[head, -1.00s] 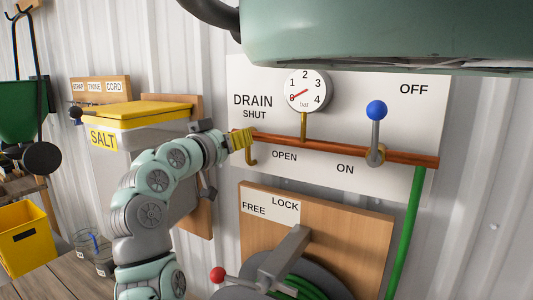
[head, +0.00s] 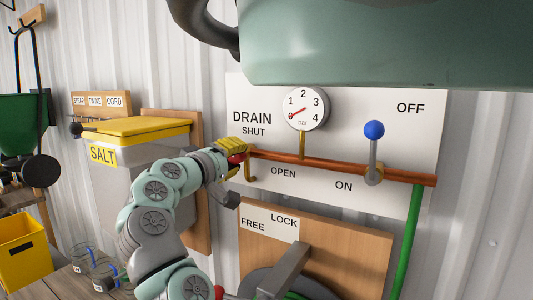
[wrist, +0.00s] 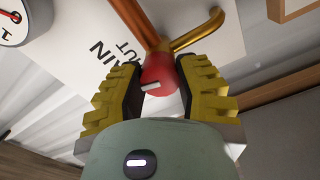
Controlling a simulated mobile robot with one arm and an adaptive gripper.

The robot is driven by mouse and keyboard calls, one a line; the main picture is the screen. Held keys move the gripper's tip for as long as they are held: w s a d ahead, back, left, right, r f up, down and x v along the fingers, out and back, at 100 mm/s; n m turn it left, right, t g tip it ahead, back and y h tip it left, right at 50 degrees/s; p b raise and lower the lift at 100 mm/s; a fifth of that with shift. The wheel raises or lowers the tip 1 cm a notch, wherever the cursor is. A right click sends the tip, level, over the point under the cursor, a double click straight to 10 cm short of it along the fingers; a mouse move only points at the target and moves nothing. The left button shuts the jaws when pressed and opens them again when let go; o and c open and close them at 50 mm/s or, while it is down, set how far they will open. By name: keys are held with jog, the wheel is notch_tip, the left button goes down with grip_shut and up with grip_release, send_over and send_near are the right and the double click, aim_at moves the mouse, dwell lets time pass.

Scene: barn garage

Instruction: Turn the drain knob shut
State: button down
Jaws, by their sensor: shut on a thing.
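The red drain knob (wrist: 160,76), with a white mark on its face, sits at the left end of the copper pipe (head: 330,165). In the head view the knob (head: 236,158) is mostly hidden behind my gripper. My gripper (wrist: 158,82) has its yellow ribbed fingers on either side of the knob and is shut on it. The brass drain spout (head: 250,172) points down just right of the knob. SHUT is printed above the pipe and OPEN below it on the white panel (head: 420,135).
A gauge (head: 305,109) with its needle near 0 stands above the pipe. A blue-tipped lever (head: 374,148) points up to its right. The salt bin (head: 135,150) stands close on the left. A green tank (head: 350,45) overhangs the panel. A wooden board (head: 345,240) is below.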

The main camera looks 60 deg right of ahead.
jog(key=shift+w+n+p, duration=0.25)
jog(key=shift+n+p, duration=0.05)
jog(key=shift+n, duration=0.6)
jog(key=shift+f, duration=0.1)
jog(key=c, duration=0.9)
grip_release()
jog(key=shift+w, duration=0.1)
jog(key=o, duration=0.3)
jog(key=shift+s, duration=0.2)
jog(key=shift+s+a, duration=0.2)
jog(key=shift+a, duration=1.65)
jog(key=shift+s+a, duration=0.2)
jog(key=shift+a, duration=1.65)
jog(key=shift+w, duration=0.1)
